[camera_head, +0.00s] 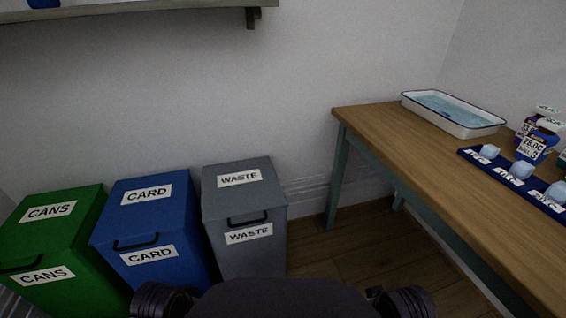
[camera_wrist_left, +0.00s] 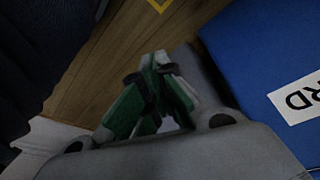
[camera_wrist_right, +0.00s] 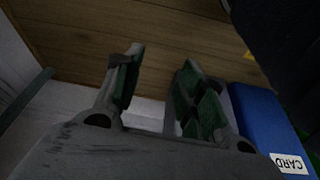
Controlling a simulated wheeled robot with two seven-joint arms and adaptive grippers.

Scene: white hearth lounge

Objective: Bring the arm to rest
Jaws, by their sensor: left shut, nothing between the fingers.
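My left gripper (camera_wrist_left: 152,72) shows in the left wrist view, with its green-padded fingers together and nothing between them. It points down toward the wooden floor, with the blue CARD bin to the right of it in that view. My right gripper (camera_wrist_right: 160,60) shows in the right wrist view, with its fingers apart and an empty gap between them. It hangs over the floor and white skirting, and the blue CARD bin is at its right. Neither gripper can be seen in the head view, where only parts of my body show at the bottom edge.
Green CANS (camera_head: 58,228), blue CARD (camera_head: 150,215) and grey WASTE (camera_head: 242,208) bins stand along the wall at left. A wooden table (camera_head: 440,170) at right bears a white water tray (camera_head: 466,129) and a dark blue rack (camera_head: 510,178). Floor (camera_head: 350,260) shows between.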

